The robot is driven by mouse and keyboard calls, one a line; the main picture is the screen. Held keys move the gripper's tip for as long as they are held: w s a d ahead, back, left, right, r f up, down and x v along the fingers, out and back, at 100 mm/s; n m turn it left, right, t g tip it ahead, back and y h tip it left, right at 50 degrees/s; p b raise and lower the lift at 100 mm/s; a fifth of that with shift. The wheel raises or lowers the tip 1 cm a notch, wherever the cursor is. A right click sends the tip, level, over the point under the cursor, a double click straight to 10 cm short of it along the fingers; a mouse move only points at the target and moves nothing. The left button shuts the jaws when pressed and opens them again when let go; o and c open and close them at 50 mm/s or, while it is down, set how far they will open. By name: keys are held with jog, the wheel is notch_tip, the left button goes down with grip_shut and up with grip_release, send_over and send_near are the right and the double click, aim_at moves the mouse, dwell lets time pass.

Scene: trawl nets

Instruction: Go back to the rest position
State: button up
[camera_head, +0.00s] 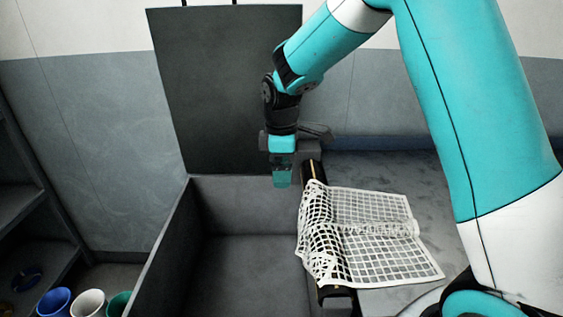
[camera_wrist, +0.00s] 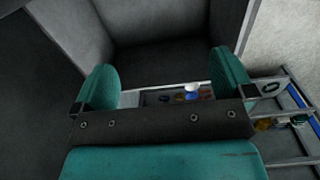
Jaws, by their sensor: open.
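My gripper (camera_head: 282,178) hangs from my teal arm above the back right part of an open dark grey bin, near its right edge. In the wrist view my gripper (camera_wrist: 170,85) shows two teal fingers spread apart with nothing between them. A white net (camera_head: 365,235) lies draped over the dark bar (camera_head: 311,172) at the bin's right edge and spreads onto the grey surface to the right. The net is apart from my gripper, lower and to its right. The net is not seen in the wrist view.
The bin (camera_head: 160,250) looks empty inside, with a tall dark panel (camera_head: 220,80) upright behind it. Blue, white (camera_head: 87,303) and green cups stand at the lower left beside dark shelves (camera_head: 30,215). In the wrist view, shelving with small items (camera_wrist: 285,115) lies at the right.

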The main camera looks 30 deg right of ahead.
jog(key=shift+r, duration=0.85)
jog(key=s+a+r+m+y, duration=0.1)
jog(key=s+a+r+m, duration=0.1)
jog(key=s, duration=0.7)
jog(key=s+a+r+m+y, duration=0.1)
jog(key=s+a+r+m, duration=0.1)
jog(key=s+a, duration=0.3)
jog(key=s+a+r+m+y, duration=0.1)
jog(key=s+a+r, duration=0.3)
jog(key=s, duration=1)
jog(key=shift+a+m+y, duration=0.2)
jog(key=shift+m+y, duration=0.2)
jog(key=shift+y, duration=0.2)
jog(key=shift+w, duration=0.1)
